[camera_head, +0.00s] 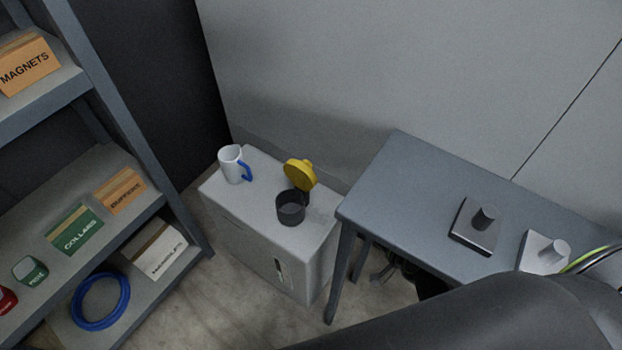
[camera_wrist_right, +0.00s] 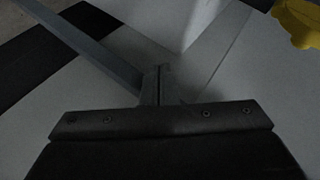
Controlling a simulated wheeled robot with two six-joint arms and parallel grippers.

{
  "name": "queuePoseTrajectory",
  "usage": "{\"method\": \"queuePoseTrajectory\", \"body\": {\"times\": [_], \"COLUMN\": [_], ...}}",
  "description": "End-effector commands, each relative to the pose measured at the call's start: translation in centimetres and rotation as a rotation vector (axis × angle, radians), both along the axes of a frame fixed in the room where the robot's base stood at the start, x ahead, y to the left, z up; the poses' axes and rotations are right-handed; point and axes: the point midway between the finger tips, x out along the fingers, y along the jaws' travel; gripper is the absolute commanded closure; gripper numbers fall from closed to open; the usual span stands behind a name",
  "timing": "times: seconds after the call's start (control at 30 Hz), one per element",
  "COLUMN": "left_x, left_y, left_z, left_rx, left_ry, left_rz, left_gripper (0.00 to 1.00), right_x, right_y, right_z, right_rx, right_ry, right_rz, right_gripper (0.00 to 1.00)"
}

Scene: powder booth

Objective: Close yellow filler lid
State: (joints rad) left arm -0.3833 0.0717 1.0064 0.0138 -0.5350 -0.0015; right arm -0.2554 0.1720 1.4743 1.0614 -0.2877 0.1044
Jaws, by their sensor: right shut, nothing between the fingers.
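The yellow filler lid (camera_head: 299,173) stands tilted open on its hinge, behind the dark round filler neck (camera_head: 290,208). The neck's mouth is uncovered, on top of a pale grey cabinet (camera_head: 262,255). In the right wrist view my right gripper (camera_wrist_right: 158,75) is shut, with nothing between its fingers. A yellow thing (camera_wrist_right: 300,20) is cut off at that view's top right corner; I cannot tell whether it is the lid. Neither gripper shows in the head view, and my left gripper is in no view.
A white mug (camera_head: 231,163) with a blue handle stands on the cabinet, left of the lid. A grey table (camera_head: 390,190) is close on the right, with metal blocks (camera_head: 474,228) on it. A shelf with boxes (camera_head: 75,229) stands on the left.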

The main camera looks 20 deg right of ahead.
Motion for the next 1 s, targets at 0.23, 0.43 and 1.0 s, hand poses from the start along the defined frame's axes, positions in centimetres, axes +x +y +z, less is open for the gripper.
{"method": "queuePoseTrajectory", "body": {"times": [0.23, 0.43, 1.0], "left_x": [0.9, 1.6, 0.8], "left_y": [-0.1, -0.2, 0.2], "left_z": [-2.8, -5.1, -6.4], "left_rx": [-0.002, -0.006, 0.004], "left_ry": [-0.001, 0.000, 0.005], "left_rz": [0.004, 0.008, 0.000], "left_gripper": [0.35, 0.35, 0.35], "right_x": [3.2, 4.8, 7.8], "right_y": [1.3, 3.0, 5.1], "right_z": [3.9, 9.3, 14.1], "right_rx": [0.177, 0.386, 0.530], "right_ry": [-0.161, -0.322, -0.417], "right_rz": [-0.012, 0.014, 0.049], "right_gripper": [1.00, 1.00, 1.00]}}
